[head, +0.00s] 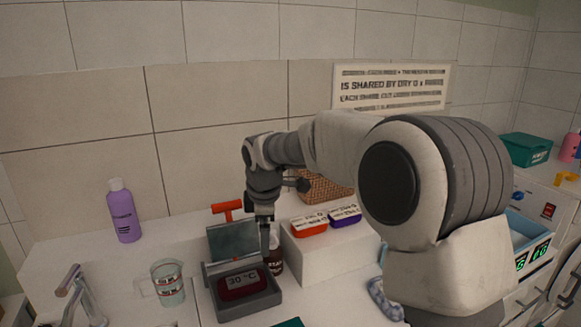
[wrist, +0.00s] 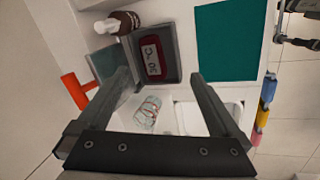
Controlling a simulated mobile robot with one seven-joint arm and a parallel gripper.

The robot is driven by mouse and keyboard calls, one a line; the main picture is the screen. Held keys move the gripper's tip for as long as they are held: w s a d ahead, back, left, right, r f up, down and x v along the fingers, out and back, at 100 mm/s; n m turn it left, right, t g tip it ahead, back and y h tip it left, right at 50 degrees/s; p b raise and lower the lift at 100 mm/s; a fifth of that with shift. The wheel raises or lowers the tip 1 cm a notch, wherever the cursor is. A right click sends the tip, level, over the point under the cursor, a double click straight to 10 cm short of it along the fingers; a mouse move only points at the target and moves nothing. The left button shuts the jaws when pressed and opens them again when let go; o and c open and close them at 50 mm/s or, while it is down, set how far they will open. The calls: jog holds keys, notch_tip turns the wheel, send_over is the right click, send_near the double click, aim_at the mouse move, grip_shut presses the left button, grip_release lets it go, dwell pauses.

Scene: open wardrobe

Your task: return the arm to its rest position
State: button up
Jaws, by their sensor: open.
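My arm reaches from the right across the counter in the head view, bent at a large pale elbow. My gripper (head: 265,232) points down just above the grey open-lidded box (head: 248,304), near its raised lid. In the wrist view my gripper (wrist: 158,78) has its two fingers wide apart with nothing held between them. I cannot tell whether a finger touches the lid.
A purple bottle (head: 124,212), clear cup (head: 168,283) and faucet (head: 78,290) stand left. A dark bottle (head: 276,255) and red-handled item (head: 227,210) are close to my gripper. A white block (head: 325,250) carries orange and purple tubs. A teal mat (wrist: 226,42) lies beside the box.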

jog(key=s+d+r+m+t+h, duration=0.1)
jog(key=s+d+r+m, duration=0.35)
jog(key=s+d, duration=0.25)
jog(key=s+d+r+m, duration=0.4)
jog(key=s+d+m, duration=0.1)
jog(key=s+d, duration=0.15)
jog(key=s+d+f+m, duration=0.1)
jog(key=s+d+m, duration=0.3)
jog(key=s, duration=0.4)
jog(key=s+d+f+m+t, duration=0.1)
jog(key=s+d+m, duration=0.3)
jog(key=s, duration=0.5)
jog(key=shift+d+f+m, duration=0.35)
jog(key=shift+f+m, duration=0.15)
jog(key=shift+m, duration=0.55)
